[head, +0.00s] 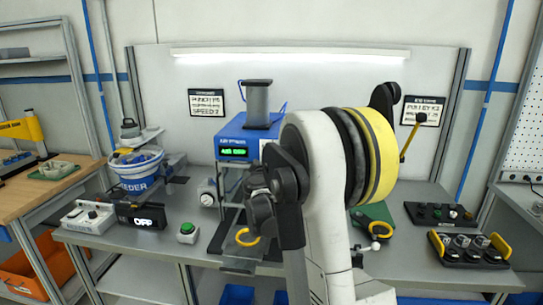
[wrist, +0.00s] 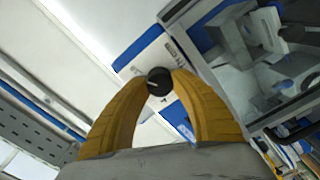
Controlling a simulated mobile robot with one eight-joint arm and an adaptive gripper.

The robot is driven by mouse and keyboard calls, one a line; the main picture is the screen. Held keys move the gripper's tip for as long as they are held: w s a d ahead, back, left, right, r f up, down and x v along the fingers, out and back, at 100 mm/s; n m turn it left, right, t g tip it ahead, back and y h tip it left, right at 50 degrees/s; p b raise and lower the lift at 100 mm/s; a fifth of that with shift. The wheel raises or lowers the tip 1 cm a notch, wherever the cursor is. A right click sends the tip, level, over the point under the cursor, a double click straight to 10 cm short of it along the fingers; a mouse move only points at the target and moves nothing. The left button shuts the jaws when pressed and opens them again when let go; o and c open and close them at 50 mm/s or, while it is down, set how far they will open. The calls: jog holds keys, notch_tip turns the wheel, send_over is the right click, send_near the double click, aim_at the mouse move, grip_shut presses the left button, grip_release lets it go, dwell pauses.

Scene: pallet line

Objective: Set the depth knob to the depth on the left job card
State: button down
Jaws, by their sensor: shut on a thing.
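My gripper (wrist: 155,115) has its two yellow fingers shut on a small black knob (wrist: 159,83) with a light pointer line. The knob sits on a white panel with blue bands. The knob cannot be made out there. The left job card (head: 207,103) hangs on the back wall, left of the press. Its bottom line seems to read SPEED 2; the other lines are too blurred to read. A second job card (head: 424,111) hangs at the right.
The blue press (head: 232,137) has a green display (head: 233,152). A bowl feeder (head: 138,172), a black display box (head: 141,217) and a green button box (head: 188,232) stand to the left. A control panel (head: 440,215) and a yellow-handled tray (head: 468,250) lie to the right.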

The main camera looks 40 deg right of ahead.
dwell(0.3)
jog(key=c, duration=1)
grip_release()
jog(key=v, duration=1.2)
jog(key=shift+s, duration=0.1)
